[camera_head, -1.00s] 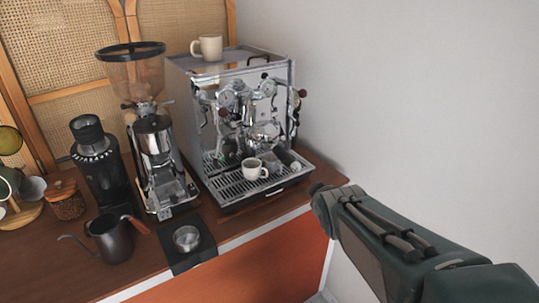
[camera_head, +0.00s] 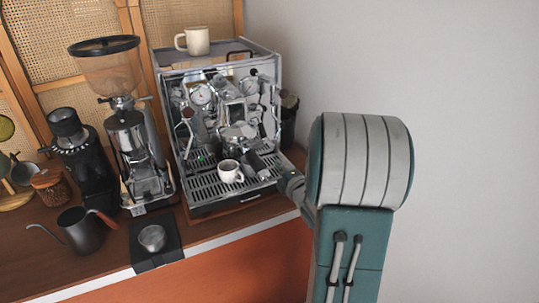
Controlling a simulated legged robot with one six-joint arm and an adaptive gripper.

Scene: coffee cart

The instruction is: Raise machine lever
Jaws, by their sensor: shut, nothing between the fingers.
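The chrome espresso machine (camera_head: 220,125) stands on the wooden counter, with gauges, pipes and knobs on its front. A dark portafilter handle (camera_head: 258,160) points out from the middle of its front, toward the lower right. I cannot single out the lever among the crowded chrome parts. My arm reaches in from the right. My gripper (camera_head: 284,178) is at the machine's front right, beside the drip tray, small and partly hidden by my own arm link. It looks shut and empty. I cannot tell if it touches the machine.
A white cup (camera_head: 229,172) stands on the drip tray (camera_head: 205,190), and another cup (camera_head: 196,41) on the machine's top. A grinder (camera_head: 128,140), a kettle (camera_head: 80,230) and a tamping mat (camera_head: 145,252) are to the left. A dark container (camera_head: 289,115) stands at the machine's right, near the wall.

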